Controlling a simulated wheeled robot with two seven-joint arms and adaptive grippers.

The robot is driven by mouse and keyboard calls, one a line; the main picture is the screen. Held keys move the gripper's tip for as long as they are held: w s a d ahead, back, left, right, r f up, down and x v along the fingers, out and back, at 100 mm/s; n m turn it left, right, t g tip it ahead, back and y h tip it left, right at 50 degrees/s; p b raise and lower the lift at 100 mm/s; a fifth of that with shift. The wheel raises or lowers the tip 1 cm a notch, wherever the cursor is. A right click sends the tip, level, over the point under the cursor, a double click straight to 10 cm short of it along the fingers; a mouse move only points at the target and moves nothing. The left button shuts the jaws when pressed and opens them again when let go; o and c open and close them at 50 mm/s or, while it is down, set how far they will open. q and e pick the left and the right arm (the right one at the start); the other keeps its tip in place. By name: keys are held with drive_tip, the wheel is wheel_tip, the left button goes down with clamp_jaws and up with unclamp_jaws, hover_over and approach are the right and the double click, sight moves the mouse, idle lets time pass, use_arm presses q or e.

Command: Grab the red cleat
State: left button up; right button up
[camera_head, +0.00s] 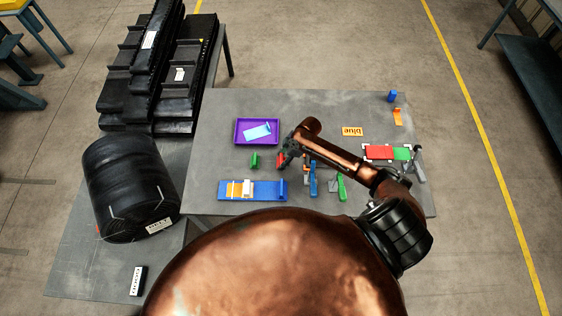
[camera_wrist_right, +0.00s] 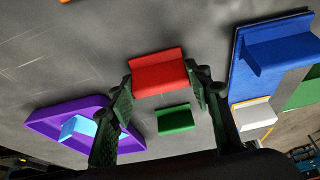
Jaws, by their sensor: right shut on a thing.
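The red cleat (camera_wrist_right: 158,74) sits between the two fingers of my right gripper (camera_wrist_right: 160,88) in the right wrist view, with a finger against each end. In the head view the red cleat (camera_head: 281,160) shows as a small red patch at the tip of my right gripper (camera_head: 285,158), partly hidden by it. I cannot tell whether it is touching the table or a little above it. A green cleat (camera_head: 254,161) stands on the table just left of it and also shows in the right wrist view (camera_wrist_right: 175,119). My left gripper is not in view.
A purple tray (camera_head: 237,138) holding a light blue piece lies behind left. A blue board (camera_head: 274,190) with orange and white pieces lies in front. Blue and green tools (camera_head: 314,182) stand right of the gripper, under my arm. A black roll (camera_head: 128,185) is at left.

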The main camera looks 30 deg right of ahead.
drive_tip(key=shift+r, duration=0.1)
drive_tip(key=shift+r+b, duration=0.3)
drive_tip(key=shift+r, duration=0.15)
drive_tip(key=s+a+r+b, duration=0.3)
drive_tip(key=s+r, duration=0.9)
drive_tip(key=s, duration=0.1)
drive_tip(key=shift+s+a, duration=0.25)
drive_tip(key=shift+a, duration=0.1)
